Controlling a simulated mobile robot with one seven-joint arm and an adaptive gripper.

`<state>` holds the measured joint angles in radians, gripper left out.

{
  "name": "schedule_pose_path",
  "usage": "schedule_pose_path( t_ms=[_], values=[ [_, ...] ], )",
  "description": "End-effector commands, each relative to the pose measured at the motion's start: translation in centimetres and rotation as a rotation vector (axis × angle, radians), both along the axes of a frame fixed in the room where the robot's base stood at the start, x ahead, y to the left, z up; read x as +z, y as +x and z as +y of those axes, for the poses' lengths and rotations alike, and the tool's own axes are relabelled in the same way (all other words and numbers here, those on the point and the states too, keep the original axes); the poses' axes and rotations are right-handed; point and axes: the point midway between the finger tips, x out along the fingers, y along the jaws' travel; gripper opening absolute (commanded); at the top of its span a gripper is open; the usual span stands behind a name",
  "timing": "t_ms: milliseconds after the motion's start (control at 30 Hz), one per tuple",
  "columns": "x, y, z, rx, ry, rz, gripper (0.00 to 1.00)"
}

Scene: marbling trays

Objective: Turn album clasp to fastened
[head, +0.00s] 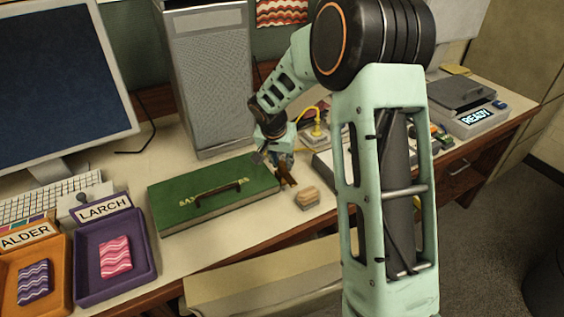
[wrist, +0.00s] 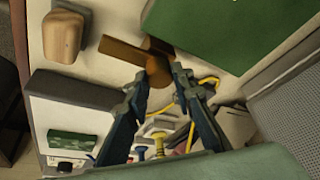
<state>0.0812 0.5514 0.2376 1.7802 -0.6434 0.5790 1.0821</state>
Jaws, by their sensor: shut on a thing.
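A brown clasp (head: 289,181) is at the album's right end. In the wrist view the clasp (wrist: 122,50) shows a flat arm pointing away from the album and a rounded knob. My gripper (head: 284,163) is over the clasp. In the wrist view my gripper (wrist: 160,75) has its two fingertips closed on either side of the knob. The fingers partly hide the clasp in the head view.
A tan wooden block (head: 307,198) sits close to the clasp. A grey tower (head: 208,80) stands behind the album. Purple (head: 150,275) and orange (head: 62,290) trays are at front left. A yellow cable (head: 317,125) and a device (head: 325,165) lie to the right.

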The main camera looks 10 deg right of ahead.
Motion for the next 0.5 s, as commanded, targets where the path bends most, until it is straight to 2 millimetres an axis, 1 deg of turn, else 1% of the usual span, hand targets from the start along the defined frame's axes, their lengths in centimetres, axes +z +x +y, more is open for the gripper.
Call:
schedule_pose_path(
  t_ms=[267, 500],
  values=[
    [-0.48, 0.13, 0.18, -0.097, -0.001, -0.003, 0.00],
    [-0.54, 0.29, 0.40, -0.288, 0.000, -0.005, 0.00]
  ],
)
